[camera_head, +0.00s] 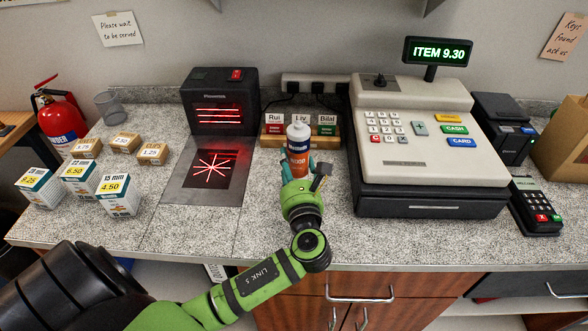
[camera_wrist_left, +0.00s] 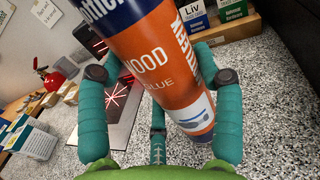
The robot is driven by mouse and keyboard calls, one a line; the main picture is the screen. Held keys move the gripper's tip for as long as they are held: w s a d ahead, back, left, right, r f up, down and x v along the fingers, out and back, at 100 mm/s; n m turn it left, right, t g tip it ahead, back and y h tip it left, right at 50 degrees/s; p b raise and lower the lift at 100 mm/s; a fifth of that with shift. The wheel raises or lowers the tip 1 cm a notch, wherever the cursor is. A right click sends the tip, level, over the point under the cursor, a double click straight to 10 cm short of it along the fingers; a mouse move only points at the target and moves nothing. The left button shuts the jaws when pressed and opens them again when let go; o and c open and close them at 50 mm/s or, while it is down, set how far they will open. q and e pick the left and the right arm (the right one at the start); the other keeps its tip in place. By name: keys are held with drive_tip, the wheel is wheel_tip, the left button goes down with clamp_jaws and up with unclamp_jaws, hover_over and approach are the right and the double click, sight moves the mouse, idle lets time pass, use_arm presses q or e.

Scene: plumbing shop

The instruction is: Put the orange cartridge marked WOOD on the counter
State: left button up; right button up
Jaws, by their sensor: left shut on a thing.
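The orange cartridge marked WOOD (camera_head: 298,162) has an orange body with a dark blue band and a white top in the head view. In the left wrist view the cartridge (camera_wrist_left: 152,68) shows the words WOOD and GLUE and leans in the picture. My left gripper (camera_head: 298,172) is shut on it, and its teal fingers (camera_wrist_left: 155,100) lie on either side of it. The cartridge is over the counter (camera_head: 265,225), between the scanner and the cash register. I cannot tell whether its base touches the counter. My right gripper is not in view.
A scanner (camera_head: 221,103) with red beams stands left of the gripper, and a cash register (camera_head: 415,125) stands right. A wooden rack (camera_head: 271,141) with name cards is just behind the cartridge. Boxes with price labels (camera_head: 118,197) stand at left. The counter's front strip is clear.

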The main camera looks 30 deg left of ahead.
use_arm(q)
drive_tip(key=shift+f, duration=0.35)
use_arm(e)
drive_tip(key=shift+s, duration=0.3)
use_arm(q)
drive_tip(key=shift+f, duration=0.1)
drive_tip(key=o, duration=1.3)
drive_tip(key=shift+f, duration=0.15)
drive_tip(key=shift+o, duration=1.4)
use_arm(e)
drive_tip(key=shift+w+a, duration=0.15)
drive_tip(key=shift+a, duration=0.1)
